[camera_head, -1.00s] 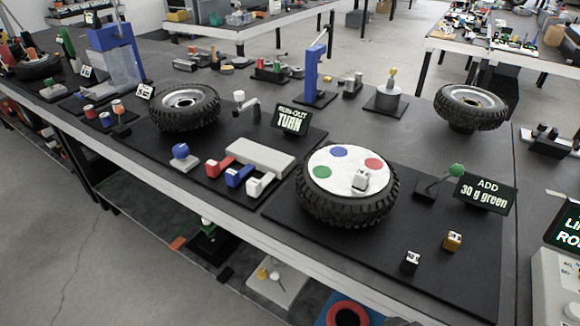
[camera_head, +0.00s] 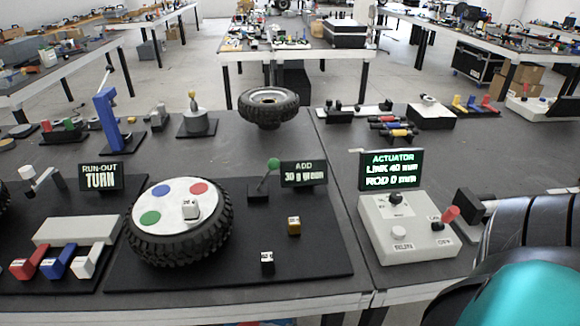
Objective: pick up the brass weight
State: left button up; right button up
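A small gold-coloured block (camera_head: 294,226), which looks like the brass weight, stands on the black mat (camera_head: 330,262) right of the front tyre (camera_head: 180,240). It has a pale top with dark marks. A black block with a white top (camera_head: 267,263) stands in front of it to the left. A grey-white block (camera_head: 190,209) sits on the tyre's white disc (camera_head: 165,203). Neither gripper is in view. A black and teal part at the lower right looks like my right arm.
A sign reading ADD 30 g green (camera_head: 304,173) and a green-knobbed lever (camera_head: 273,164) stand behind the gold block. A grey control box (camera_head: 405,238) with an actuator screen (camera_head: 391,170) stands to the right. The mat around the block is mostly clear.

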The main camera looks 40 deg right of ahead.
aim_at(294, 227)
jog(key=k+l+z, duration=0.15)
jog(key=z, duration=0.2)
jog(key=k+l+z, duration=0.1)
jog(key=l+z, duration=0.15)
jog(key=z, duration=0.15)
